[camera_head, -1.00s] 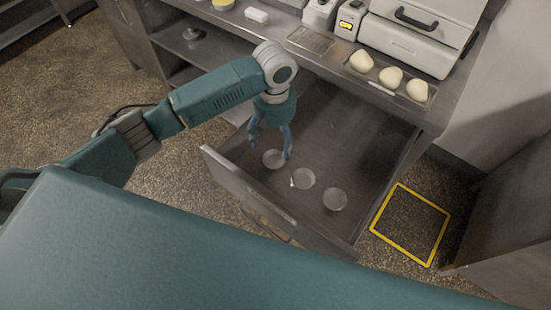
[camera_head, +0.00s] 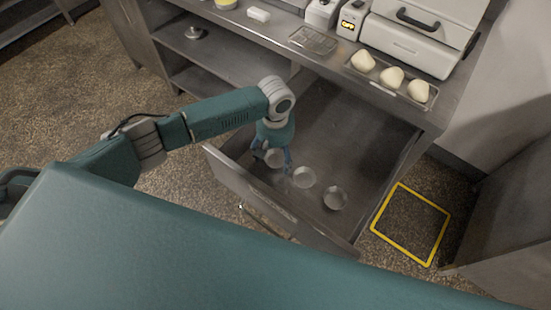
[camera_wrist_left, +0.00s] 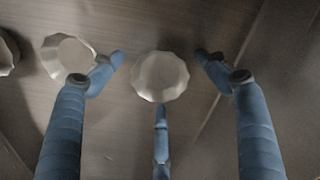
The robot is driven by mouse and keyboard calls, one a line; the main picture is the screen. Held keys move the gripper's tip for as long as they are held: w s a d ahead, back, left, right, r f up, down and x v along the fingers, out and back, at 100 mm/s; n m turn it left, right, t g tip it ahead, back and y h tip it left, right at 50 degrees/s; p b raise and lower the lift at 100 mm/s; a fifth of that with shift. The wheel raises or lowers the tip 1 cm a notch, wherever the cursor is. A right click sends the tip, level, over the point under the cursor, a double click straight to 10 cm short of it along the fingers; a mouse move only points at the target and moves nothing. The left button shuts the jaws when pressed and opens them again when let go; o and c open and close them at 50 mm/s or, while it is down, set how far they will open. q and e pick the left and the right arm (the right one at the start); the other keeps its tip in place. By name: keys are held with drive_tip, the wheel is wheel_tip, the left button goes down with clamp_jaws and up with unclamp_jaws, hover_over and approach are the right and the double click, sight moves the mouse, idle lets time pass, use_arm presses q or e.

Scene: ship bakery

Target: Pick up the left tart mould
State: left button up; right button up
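Three pale, fluted tart moulds lie in a row on the floor of an open metal drawer (camera_head: 362,150). The left tart mould (camera_head: 274,158) is partly hidden by my left gripper (camera_head: 271,162), which is low over it with its blue fingers spread. In the left wrist view, this mould (camera_wrist_left: 160,77) sits between the open fingers (camera_wrist_left: 160,60), with clear gaps to both side fingers. The lower finger's tip shows just below its rim. The middle mould (camera_head: 304,177) is beside the gripper, close to one finger. The right mould (camera_head: 335,198) lies further right.
The drawer's front panel (camera_head: 240,189) and side walls surround the moulds. The counter above carries a tray (camera_head: 376,84) with three dough pieces, a wire rack (camera_head: 313,40) and appliances. A yellow square (camera_head: 375,228) marks the floor at right.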

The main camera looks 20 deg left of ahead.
use_arm(q)
drive_tip(key=c, duration=0.8)
drive_tip(key=shift+c, duration=0.2)
drive_tip(key=shift+r, duration=0.15)
